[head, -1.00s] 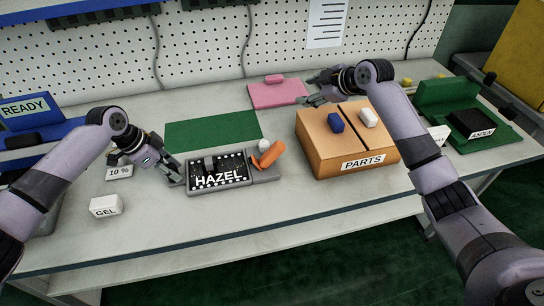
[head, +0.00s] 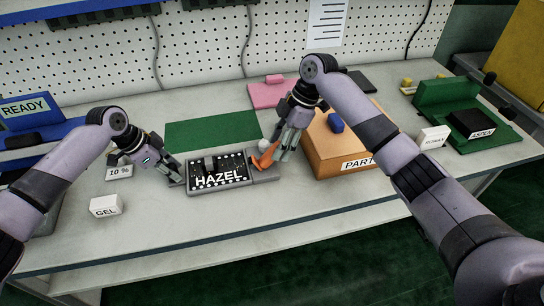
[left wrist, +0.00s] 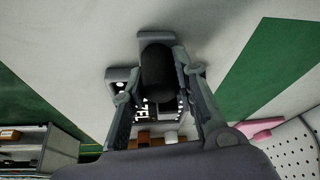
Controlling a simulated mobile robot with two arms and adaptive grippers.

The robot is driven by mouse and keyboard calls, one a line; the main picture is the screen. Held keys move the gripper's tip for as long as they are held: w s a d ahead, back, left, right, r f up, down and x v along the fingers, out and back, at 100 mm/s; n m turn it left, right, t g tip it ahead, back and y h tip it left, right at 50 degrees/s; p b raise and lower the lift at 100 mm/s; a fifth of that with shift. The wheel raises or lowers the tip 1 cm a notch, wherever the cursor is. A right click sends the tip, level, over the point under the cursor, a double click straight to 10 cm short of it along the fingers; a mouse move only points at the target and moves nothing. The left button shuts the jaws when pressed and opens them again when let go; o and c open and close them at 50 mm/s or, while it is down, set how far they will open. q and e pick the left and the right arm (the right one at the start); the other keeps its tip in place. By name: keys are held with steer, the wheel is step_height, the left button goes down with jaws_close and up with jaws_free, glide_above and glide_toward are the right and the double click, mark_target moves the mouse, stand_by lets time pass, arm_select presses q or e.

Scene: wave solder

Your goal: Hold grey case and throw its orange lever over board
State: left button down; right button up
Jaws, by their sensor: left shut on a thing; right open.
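The grey case (head: 191,189) marked HAZEL lies on the bench, with a black board (head: 233,181) in it. Its orange lever (head: 264,160) stands at the case's right end, tilted up and away from the board. My left gripper (head: 178,178) is shut on the case's left end; in the left wrist view its fingers (left wrist: 160,85) flank a dark rounded part of the case. My right gripper (head: 280,153) is open, pointing down at the lever and partly hiding it. I cannot tell whether it touches the lever.
The orange PARTS box (head: 335,158) stands just right of my right gripper, with a blue piece (head: 336,123) in it. A green mat (head: 212,131) lies behind the case. White GEL (head: 105,206) and 10 % (head: 118,173) blocks sit at left. The bench front is clear.

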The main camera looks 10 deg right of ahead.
steer(key=x, duration=0.5)
steer(key=shift+f, duration=0.2)
steer(key=shift+c, duration=0.4)
jaws_close()
stand_by(0.3)
